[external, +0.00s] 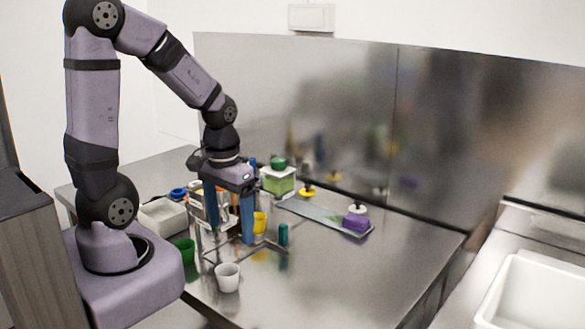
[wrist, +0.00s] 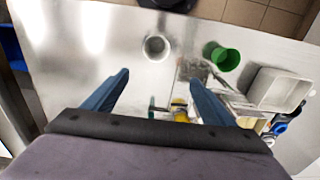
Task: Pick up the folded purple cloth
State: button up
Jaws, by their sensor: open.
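The folded purple cloth (external: 356,222) is a small purple block-like bundle at the right end of a flat metal tray (external: 318,211) on the steel counter. My gripper (external: 231,237) is open and empty, with blue fingers pointing down over the counter, to the left of the cloth and well apart from it. In the wrist view my two blue fingers (wrist: 160,82) are spread wide with nothing between them near the tips. The cloth does not show in the wrist view.
A white cup (external: 228,277) and a green cup (external: 185,250) stand near my gripper. A wire rack with a teal item (external: 283,235) is close by. A green-lidded container (external: 279,180) stands behind. A white-knobbed item touches the cloth's back. The counter's front right is clear.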

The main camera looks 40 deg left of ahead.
jog(key=w+d+t+b, duration=0.2)
jog(key=w+d, duration=0.1)
jog(key=w, duration=1.4)
jog(key=t+b, duration=0.1)
jog(key=t, duration=0.1)
send_near(358, 222)
jog(key=f, duration=0.1)
jog(key=shift+w+d+f+p, duration=0.15)
jog(key=shift+w+f, duration=0.05)
jog(key=shift+f, duration=0.3)
jog(key=shift+w+d+f+p, duration=0.15)
jog(key=shift+w+f, duration=0.05)
jog(key=shift+f, duration=0.3)
jog(key=shift+f, duration=0.1)
jog(key=shift+a+p+x, duration=0.2)
jog(key=shift+p+x, duration=1)
jog(key=shift+x, duration=1.3)
jog(key=shift+w, duration=0.1)
jog(key=c, duration=1.1)
